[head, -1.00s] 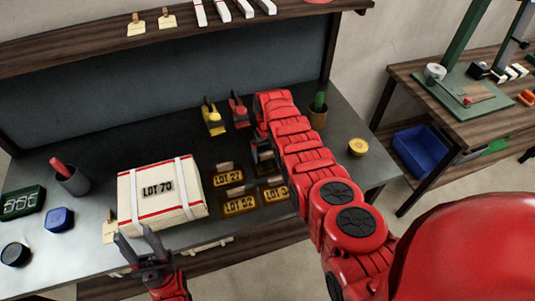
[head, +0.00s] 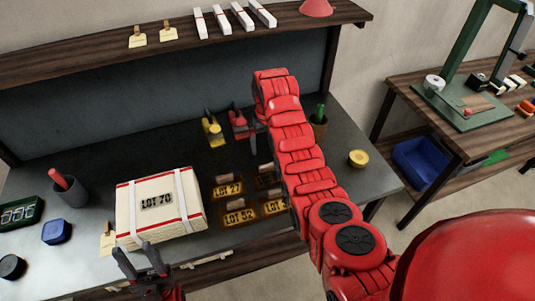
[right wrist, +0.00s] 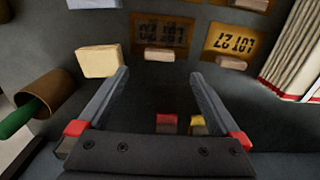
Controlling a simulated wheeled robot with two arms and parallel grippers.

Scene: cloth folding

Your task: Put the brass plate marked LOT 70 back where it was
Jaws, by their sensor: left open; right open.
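In the right wrist view, upside down, a dark, shadowed brass plate (right wrist: 162,33) appears to read LOT 70. It lies on the grey bench beside the LOT 27 plate (right wrist: 230,40), with a small wooden piece (right wrist: 160,55) at its edge. In the head view my right arm partly covers this plate (head: 266,180). My right gripper (right wrist: 158,74) is open and empty, its fingertips just short of the plate. A strapped white parcel (head: 128,228) printed LOT 70 stands left of the plates. My left gripper (head: 139,250) is open and empty in front of the parcel.
A LOT 52 plate (head: 238,217) lies nearer the front. A pale block (right wrist: 97,60) sits beside the right gripper's finger. A shelf (head: 80,52) overhangs the back.

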